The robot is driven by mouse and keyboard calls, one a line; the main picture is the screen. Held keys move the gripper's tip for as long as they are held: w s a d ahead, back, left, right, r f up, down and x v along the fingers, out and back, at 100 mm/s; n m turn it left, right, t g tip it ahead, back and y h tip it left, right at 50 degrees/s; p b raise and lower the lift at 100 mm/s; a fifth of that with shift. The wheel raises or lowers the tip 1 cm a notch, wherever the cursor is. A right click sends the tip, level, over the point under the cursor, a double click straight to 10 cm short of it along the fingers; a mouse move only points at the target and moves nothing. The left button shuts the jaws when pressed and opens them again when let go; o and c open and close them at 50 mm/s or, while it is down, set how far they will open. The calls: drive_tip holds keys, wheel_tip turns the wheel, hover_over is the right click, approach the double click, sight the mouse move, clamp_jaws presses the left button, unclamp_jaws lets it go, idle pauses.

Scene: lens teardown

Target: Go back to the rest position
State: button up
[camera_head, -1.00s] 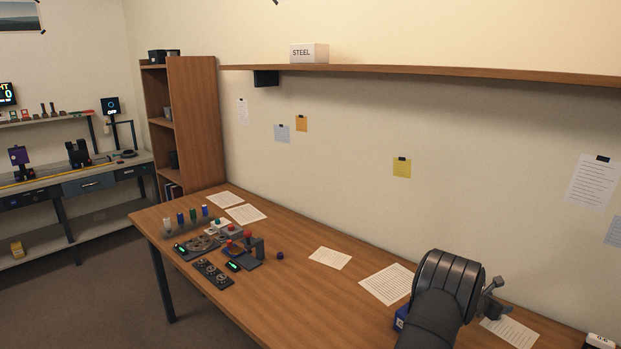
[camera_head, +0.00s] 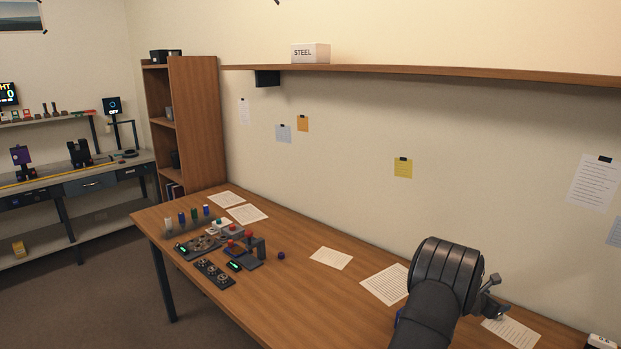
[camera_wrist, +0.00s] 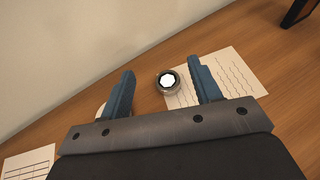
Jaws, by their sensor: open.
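My gripper (camera_wrist: 161,92) is open in the wrist view, with its two blue fingers apart and nothing between them. A small round metal piece (camera_wrist: 177,90) with a bright white centre shows beyond the gap between the fingers, nearer the right one, by the edge of a paper sheet (camera_wrist: 238,70). In the head view my gripper (camera_head: 493,297) is at the lower right, above the desk (camera_head: 300,296), mostly hidden by my own wrist. A pale round thing shows partly behind the left finger in the wrist view.
Several small devices, including a black panel with dials (camera_head: 214,273), stand at the desk's left end. A small dark ball (camera_head: 281,256) lies beside them. Paper sheets (camera_head: 331,258) lie along the back. A shelf (camera_head: 420,74) runs along the wall above.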

wheel_tip(320, 180, down, 4)
drive_tip(key=shift+f, duration=0.2)
drive_tip(key=x, duration=0.3)
drive_tip(key=shift+f, duration=0.5)
wheel_tip(320, 180, up, 5)
drive_tip(key=shift+f, duration=0.25)
drive_tip(key=s+d+r, duration=0.3)
drive_tip(key=s+r, duration=0.4)
drive_tip(key=s, duration=0.4)
wheel_tip(320, 180, up, 11)
drive_tip(key=w+a+m+g, duration=0.1)
drive_tip(key=w+a, duration=0.3)
drive_tip(key=a, duration=0.5)
drive_tip(key=w+a+m+g, duration=0.1)
drive_tip(key=w+a, duration=0.3)
drive_tip(key=a, duration=0.5)
drive_tip(key=w+a+m+g+h, duration=0.1)
drive_tip(key=w+a, duration=0.3)
drive_tip(key=a, duration=0.6)
drive_tip(key=shift+w+r+g, duration=0.25)
drive_tip(key=shift+g, duration=0.15)
